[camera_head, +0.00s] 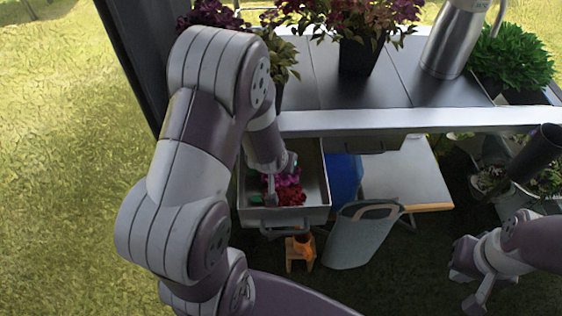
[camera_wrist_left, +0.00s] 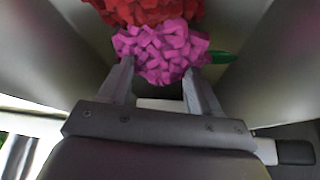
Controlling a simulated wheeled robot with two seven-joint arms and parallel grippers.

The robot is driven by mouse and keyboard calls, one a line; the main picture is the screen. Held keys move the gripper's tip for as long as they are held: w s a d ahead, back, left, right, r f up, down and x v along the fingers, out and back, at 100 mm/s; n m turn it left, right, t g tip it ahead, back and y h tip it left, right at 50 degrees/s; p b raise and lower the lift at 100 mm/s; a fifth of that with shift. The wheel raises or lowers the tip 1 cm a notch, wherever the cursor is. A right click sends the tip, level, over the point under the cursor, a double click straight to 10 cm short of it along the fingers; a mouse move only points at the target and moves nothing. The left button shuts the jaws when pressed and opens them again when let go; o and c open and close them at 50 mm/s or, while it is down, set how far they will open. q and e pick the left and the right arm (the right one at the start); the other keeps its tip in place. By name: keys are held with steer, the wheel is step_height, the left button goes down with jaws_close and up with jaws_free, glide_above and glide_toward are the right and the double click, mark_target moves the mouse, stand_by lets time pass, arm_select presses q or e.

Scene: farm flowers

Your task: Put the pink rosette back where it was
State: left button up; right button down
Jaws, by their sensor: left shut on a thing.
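The pink rosette (camera_wrist_left: 160,50) sits between the two fingers of my left gripper (camera_wrist_left: 160,82) in the left wrist view, and the gripper is shut on it. In the head view the pink rosette (camera_head: 286,180) shows inside an open metal drawer (camera_head: 318,180), partly hidden by my left gripper (camera_head: 278,178). A red rosette (camera_head: 291,196) lies right beside it, towards the drawer's front; it also shows in the left wrist view (camera_wrist_left: 155,10). My right gripper (camera_head: 468,278) is at the lower right, away from the drawer, with its fingers apart and nothing visible between them.
The drawer hangs under a dark worktop (camera_head: 310,85) with potted flowers (camera_head: 358,50) and a metal jug (camera_head: 453,40). A grey-green bag (camera_head: 360,238) and an orange object (camera_head: 300,250) stand below the drawer. A green thing (camera_wrist_left: 222,57) is beside the pink rosette.

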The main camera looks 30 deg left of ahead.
arm_select(q)
steer(key=w, duration=0.2)
steer(key=w+a+f, duration=0.1)
steer(key=shift+f, duration=0.1)
steer(key=shift+f+b, duration=0.1)
steer(key=shift+b, duration=0.2)
steer(key=o, duration=1)
steer(key=shift+r, duration=0.2)
steer(key=p+v, duration=0.5)
steer(key=v, duration=0.6)
steer(key=s+d+r+m+g, duration=0.1)
steer(key=s+d, duration=0.1)
steer(key=s+d+r+m+g+h, duration=0.1)
steer(key=s+d+g, duration=0.1)
steer(key=s, duration=0.1)
steer(key=s+d+r+m+g, duration=0.1)
steer(key=s+d+r, duration=0.1)
steer(key=s+d, duration=0.1)
steer(key=shift+s+r+h, duration=0.1)
steer(key=shift+s+h, duration=0.1)
steer(key=shift+h, duration=0.1)
